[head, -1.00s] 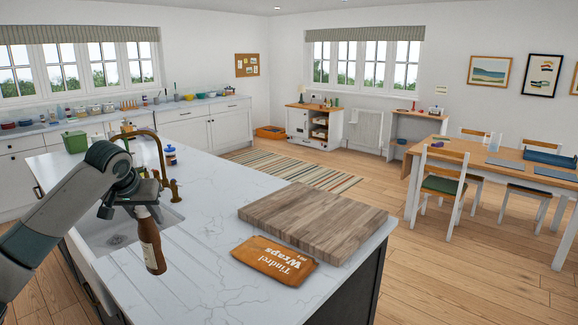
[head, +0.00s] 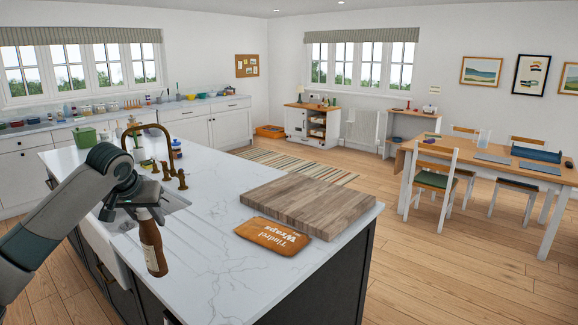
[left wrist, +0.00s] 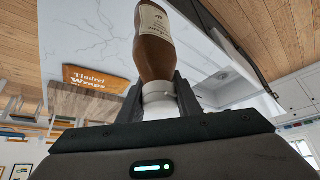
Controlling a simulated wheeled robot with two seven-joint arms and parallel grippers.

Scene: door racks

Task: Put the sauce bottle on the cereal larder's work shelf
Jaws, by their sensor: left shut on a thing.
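The sauce bottle (head: 152,247) is brown with a pale label and hangs nearly upright below my left gripper (head: 140,205), over the near edge of the island in the head view. My left gripper is shut on its neck end. In the left wrist view the bottle (left wrist: 153,45) shows between the two fingers (left wrist: 160,98), with a white cap or collar at the fingers. My right gripper is not in view. I cannot tell which piece of furniture is the cereal larder; no work shelf is clearly identifiable.
The marble island (head: 215,270) holds a wooden board (head: 308,207), an orange wraps packet (head: 272,236), a brass tap (head: 165,150) and a sink. A small white cabinet (head: 298,122) stands at the far wall. The dining table (head: 480,165) with chairs is at right. Wooden floor lies open between.

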